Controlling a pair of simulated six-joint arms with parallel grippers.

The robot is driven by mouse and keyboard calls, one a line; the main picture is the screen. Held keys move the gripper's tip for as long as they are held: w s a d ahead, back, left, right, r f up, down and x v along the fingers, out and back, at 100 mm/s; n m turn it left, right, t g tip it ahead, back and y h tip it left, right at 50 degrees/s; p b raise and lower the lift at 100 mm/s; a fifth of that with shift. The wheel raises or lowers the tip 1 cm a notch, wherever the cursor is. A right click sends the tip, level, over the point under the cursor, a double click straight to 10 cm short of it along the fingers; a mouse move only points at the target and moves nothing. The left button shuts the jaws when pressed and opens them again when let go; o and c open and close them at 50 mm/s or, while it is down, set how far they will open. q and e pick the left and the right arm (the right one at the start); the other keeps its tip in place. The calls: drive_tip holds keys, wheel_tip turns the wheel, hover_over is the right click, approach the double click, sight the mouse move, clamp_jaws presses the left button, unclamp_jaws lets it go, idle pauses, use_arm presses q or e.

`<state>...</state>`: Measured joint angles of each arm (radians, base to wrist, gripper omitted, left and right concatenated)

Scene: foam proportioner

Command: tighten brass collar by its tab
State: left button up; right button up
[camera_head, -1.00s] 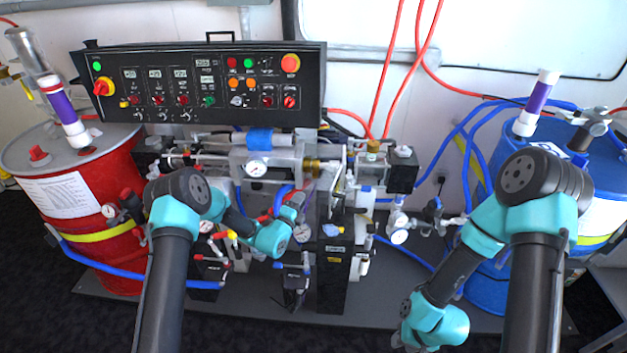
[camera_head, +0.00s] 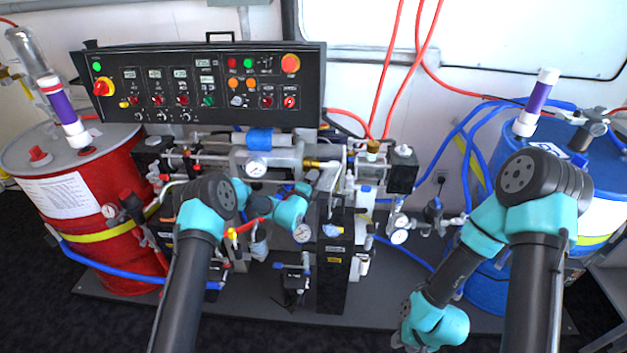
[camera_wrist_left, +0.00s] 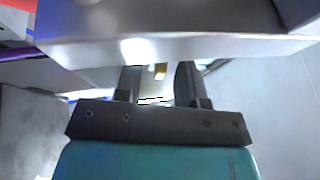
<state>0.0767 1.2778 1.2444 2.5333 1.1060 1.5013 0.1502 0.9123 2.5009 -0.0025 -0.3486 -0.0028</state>
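The brass collar (camera_head: 323,164) sits on the horizontal metal cylinder at the middle of the machine in the head view.
The control panel (camera_head: 205,85) stands behind and above the cylinder. A red drum (camera_head: 115,245) stands left and a blue drum (camera_head: 600,165) right. The grey metal block (camera_wrist_left: 180,45) is close above my left fingers.

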use_arm(q)
clamp_jaws()
idle(0.3)
drive_tip(key=shift+w+f+m+t+h, duration=0.15)
drive_tip(key=shift+f+m+t+h, duration=0.4)
drive_tip(key=shift+t, duration=0.25)
unclamp_jaws()
